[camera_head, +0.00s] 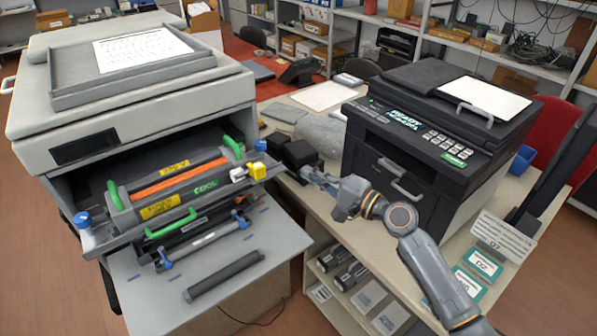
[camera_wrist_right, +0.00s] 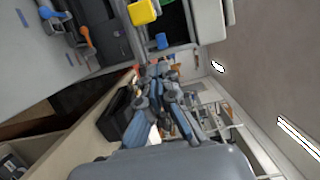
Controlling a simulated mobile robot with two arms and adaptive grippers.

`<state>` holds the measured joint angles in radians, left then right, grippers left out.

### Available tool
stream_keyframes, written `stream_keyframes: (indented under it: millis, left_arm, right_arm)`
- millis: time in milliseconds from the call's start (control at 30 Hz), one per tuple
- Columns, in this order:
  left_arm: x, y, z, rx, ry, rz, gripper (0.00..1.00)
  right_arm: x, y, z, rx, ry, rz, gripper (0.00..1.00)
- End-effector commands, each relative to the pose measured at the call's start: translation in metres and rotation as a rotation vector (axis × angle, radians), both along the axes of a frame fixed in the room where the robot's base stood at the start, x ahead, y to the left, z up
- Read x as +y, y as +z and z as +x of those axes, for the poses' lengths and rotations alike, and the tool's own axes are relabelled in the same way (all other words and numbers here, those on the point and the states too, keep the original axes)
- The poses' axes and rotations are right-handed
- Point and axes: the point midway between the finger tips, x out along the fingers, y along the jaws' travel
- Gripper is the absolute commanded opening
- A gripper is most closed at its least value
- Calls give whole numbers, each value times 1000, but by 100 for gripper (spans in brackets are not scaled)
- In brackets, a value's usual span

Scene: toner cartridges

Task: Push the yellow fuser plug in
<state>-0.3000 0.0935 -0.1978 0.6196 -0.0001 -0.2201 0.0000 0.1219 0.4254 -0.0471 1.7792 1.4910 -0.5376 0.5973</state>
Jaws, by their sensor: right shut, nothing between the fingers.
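The yellow fuser plug (camera_head: 257,171) is at the right end of the fuser unit (camera_head: 170,190), which lies in the open front of the large grey printer. A white connector piece (camera_head: 238,174) sits just left of the plug. In the right wrist view the yellow plug (camera_wrist_right: 142,12) is at the top, beyond the fingertips. My right gripper (camera_head: 306,173) is to the right of the plug, apart from it. Its fingers (camera_wrist_right: 155,70) are shut and empty. I cannot tell how deep the plug is seated. My left gripper is not in view.
A black printer (camera_head: 440,130) stands on the table to the right, close behind my right arm. Dark blocks (camera_head: 297,153) lie near my right fingertips. Green handles (camera_head: 170,223), blue knobs (camera_head: 84,219) and a dark roller (camera_head: 224,275) are at the printer's open front.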

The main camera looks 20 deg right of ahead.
Motion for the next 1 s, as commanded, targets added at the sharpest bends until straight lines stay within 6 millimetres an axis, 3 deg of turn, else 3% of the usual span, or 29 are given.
stream_keyframes:
  millis: [233, 400, 767, 867, 967, 1000]
  left_arm:
    - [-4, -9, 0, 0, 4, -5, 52]
    - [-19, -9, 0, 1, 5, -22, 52]
    - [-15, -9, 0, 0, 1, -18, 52]
    - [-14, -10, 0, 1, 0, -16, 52]
    - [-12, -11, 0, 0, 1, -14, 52]
    - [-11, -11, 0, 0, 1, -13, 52]
  right_arm:
    - [-13, -1, -19, -1, -1, -1, 0]
    - [-14, 0, -20, 0, -1, 0, 0]
    - [-14, -2, -20, 2, -3, -3, 0]
    - [-18, -21, -17, 22, -23, -29, 0]
    - [-29, -68, -13, 72, -70, -105, 0]
    - [-34, -94, -14, 100, -92, -148, 0]
